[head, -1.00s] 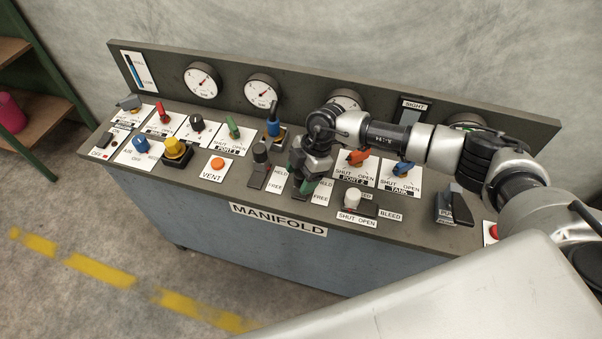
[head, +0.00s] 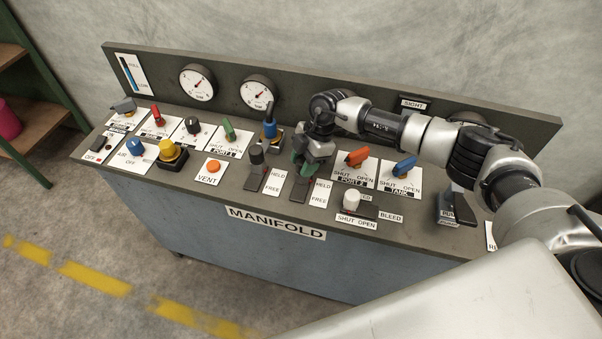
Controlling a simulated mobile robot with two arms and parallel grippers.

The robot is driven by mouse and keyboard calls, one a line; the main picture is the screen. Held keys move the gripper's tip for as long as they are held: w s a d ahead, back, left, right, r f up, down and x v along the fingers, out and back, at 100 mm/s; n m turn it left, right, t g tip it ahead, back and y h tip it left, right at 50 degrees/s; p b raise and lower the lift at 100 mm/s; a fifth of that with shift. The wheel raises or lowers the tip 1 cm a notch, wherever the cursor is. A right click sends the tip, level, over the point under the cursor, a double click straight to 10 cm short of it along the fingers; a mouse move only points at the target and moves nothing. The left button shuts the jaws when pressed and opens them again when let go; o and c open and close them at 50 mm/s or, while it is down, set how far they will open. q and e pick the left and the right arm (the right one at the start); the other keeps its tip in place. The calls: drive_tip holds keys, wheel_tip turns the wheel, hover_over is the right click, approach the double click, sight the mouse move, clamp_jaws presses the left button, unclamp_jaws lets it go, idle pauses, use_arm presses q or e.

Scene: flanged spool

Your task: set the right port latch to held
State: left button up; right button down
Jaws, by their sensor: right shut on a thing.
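The right port latch (head: 299,189) is a dark slide plate beside a white label reading HELD at the far end and FREE at the near end. My right gripper (head: 302,170) comes down over its far end, near HELD, and is shut on the latch knob. The fingers mostly hide the knob. The left port latch (head: 256,158) stands beside it, with its black knob at the HELD end of its plate. My left gripper is not in view.
Gauges line the panel behind.

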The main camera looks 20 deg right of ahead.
drive_tip(key=shift+w+d+r, duration=0.1)
drive_tip(key=shift+r, duration=0.1)
drive_tip(key=c, duration=1.1)
unclamp_jaws()
drive_tip(key=o, duration=0.4)
drive_tip(key=shift+w+f, duration=0.15)
drive_tip(key=b+v, duration=0.2)
drive_tip(key=v, duration=0.9)
drive_tip(key=shift+f, duration=0.1)
